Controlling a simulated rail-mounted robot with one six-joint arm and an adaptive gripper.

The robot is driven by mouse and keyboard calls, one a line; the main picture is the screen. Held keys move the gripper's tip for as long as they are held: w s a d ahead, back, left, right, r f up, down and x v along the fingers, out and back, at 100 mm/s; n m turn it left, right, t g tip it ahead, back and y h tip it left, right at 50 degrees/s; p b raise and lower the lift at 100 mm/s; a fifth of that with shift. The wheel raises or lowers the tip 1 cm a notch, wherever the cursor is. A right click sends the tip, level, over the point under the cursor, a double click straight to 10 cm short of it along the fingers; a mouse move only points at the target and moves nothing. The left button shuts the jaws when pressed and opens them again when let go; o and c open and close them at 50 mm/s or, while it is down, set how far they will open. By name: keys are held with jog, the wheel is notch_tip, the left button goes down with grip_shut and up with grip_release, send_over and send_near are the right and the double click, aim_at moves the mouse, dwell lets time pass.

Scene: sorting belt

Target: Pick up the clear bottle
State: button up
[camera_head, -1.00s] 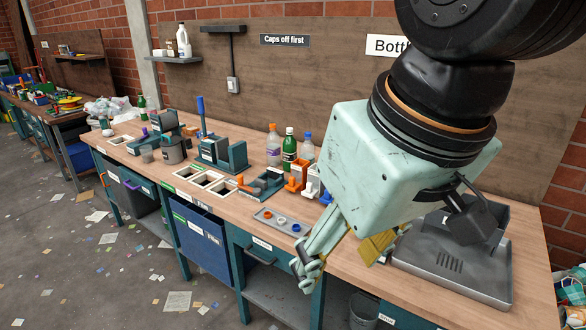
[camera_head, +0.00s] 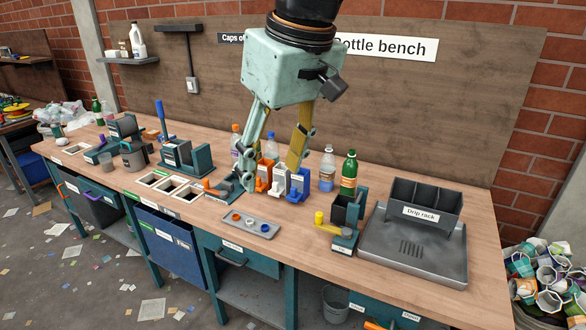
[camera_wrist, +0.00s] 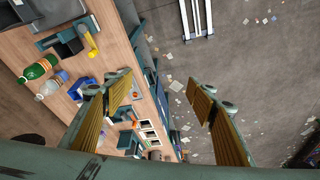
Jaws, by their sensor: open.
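In the wrist view the clear bottle (camera_wrist: 47,89) shows beside the green one (camera_wrist: 38,68), both left of my gripper. Another blue-capped clear bottle (camera_head: 271,148) shows between my fingers, partly hidden by bench fixtures, and an orange-capped bottle (camera_head: 236,137) is partly hidden by my left finger. My gripper (camera_head: 271,173) is open and empty, pointing down in front of the bottles. Its spread fingers also show in the wrist view (camera_wrist: 163,84).
Orange and blue holders (camera_head: 281,180) stand by my fingertips. A grey tray with caps (camera_head: 250,224) lies at the front. The drip rack (camera_head: 412,250) and a yellow-handled fixture (camera_head: 343,238) are at right. Clear bench top lies between tray and fixture.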

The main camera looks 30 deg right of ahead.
jog(key=w+d+n+p, duration=0.1)
jog(key=w+d+p, duration=0.1)
jog(key=w+d, duration=0.45)
jog(key=w+d+p, duration=0.1)
jog(key=w+d, duration=0.2)
jog(key=w, duration=0.6)
jog(key=n+y+p, duration=0.2)
jog(key=n+p, duration=0.1)
jog(key=p, duration=0.6)
send_over(333, 156)
jog(key=s+d, duration=0.2)
jog(key=s, duration=0.1)
notch_tip(333, 156, down, 20)
jog(key=shift+a+r+t, duration=0.15)
jog(key=shift+t, duration=0.15)
jog(key=shift+x, duration=4.35)
jog(key=shift+x, duration=2.6)
